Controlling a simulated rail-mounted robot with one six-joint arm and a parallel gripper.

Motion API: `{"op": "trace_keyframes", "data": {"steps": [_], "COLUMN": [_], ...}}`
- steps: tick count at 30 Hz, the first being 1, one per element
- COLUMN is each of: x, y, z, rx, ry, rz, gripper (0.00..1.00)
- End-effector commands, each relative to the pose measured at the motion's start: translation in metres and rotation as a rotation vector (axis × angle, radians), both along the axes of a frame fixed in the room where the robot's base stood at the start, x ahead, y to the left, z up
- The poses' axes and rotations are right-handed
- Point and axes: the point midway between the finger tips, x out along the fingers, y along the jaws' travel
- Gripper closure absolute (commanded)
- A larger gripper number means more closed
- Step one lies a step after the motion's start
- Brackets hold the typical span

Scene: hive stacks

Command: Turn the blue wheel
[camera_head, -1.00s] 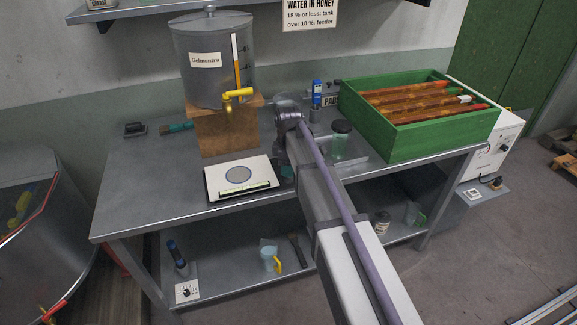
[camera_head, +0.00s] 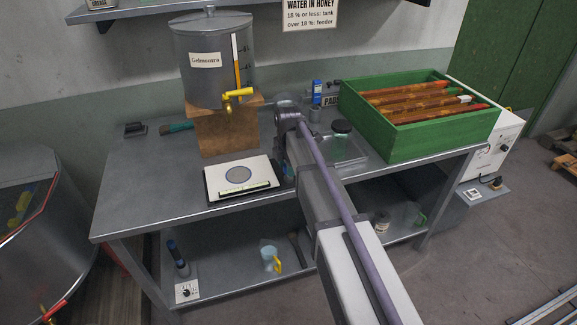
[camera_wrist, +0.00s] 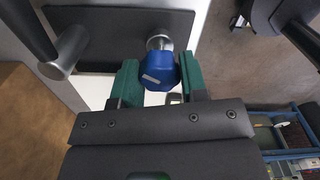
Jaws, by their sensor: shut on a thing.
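The blue wheel (camera_wrist: 167,66) shows in the wrist view, with a white mark on its face, on a metal stem (camera_wrist: 159,40) that comes out of a dark plate (camera_wrist: 115,30). My gripper (camera_wrist: 160,82) has its two green fingers on either side of the wheel and is shut on it. In the head view my arm (camera_head: 290,118) reaches to the back of the bench. It hides the gripper tips, and I cannot make out the wheel there.
A steel tank (camera_head: 212,75) with a yellow tap stands on a wooden block (camera_head: 225,133) left of my arm. A white scale (camera_head: 240,176) lies in front.

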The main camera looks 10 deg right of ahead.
Motion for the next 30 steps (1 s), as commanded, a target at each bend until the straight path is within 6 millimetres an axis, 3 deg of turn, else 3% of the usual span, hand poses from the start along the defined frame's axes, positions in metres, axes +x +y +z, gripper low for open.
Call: {"op": "trace_keyframes", "data": {"steps": [14, 15, 21, 30], "x": [-0.0007, -0.0007, -0.0004, -0.0001], "y": [0.0000, 0.0000, 0.0000, 0.0000], "z": [-0.0003, -0.0003, -0.0002, 0.0022], "rx": [0.000, 0.000, 0.000, 0.000], "ry": [0.001, 0.001, 0.001, 0.000], "rz": [0.016, 0.016, 0.016, 0.015], "gripper": [0.84, 0.57, 0.38, 0.35]}}
